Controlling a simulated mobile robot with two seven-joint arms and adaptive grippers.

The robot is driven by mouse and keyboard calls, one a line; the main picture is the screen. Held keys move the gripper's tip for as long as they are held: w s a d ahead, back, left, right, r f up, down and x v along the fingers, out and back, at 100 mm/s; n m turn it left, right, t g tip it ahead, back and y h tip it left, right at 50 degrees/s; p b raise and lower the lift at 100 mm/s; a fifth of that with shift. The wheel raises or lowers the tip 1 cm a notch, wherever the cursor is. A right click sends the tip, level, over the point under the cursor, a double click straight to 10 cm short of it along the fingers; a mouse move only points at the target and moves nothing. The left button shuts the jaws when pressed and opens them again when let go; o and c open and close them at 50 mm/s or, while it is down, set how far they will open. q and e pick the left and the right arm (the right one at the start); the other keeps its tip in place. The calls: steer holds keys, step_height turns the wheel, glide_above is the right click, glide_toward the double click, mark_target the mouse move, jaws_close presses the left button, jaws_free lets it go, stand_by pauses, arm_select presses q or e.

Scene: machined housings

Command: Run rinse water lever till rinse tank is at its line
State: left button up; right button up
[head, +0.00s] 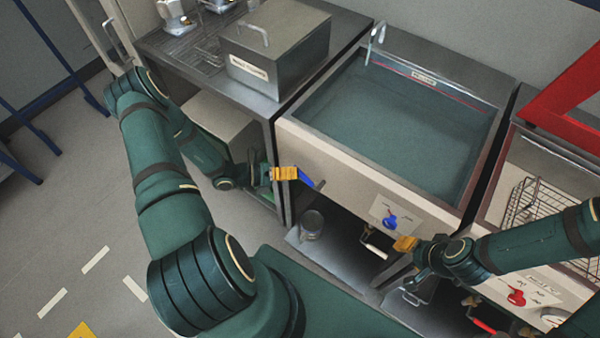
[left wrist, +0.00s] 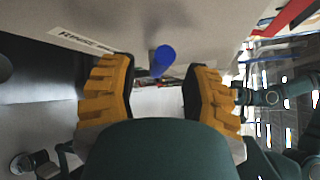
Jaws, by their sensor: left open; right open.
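The rinse tank (head: 335,150) is a steel basin holding blue-green water (head: 400,122). A red line (head: 455,92) runs along its far wall; the water's edge is close to it, and I cannot tell whether they meet. The blue rinse water lever (head: 312,183) sticks out at the left of the tank's front panel. My left gripper (head: 285,173) is open at the lever. In the left wrist view the lever (left wrist: 162,60) stands between the spread yellow fingers (left wrist: 155,95), with no clear contact. My right gripper (head: 405,243) is open near the panel's blue knob (head: 390,222).
A lidded steel box (head: 277,50) stands on the bench at the left. A small spout (head: 377,38) is at the tank's back left corner. A wire basket (head: 535,205) and a red knob (head: 516,297) are at the right station. Floor is free at the left.

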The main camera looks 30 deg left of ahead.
arm_select(q)
steer(key=v, duration=0.8)
steer(key=shift+s+a, duration=0.15)
steer(key=shift+a, duration=0.1)
stand_by(2.0)
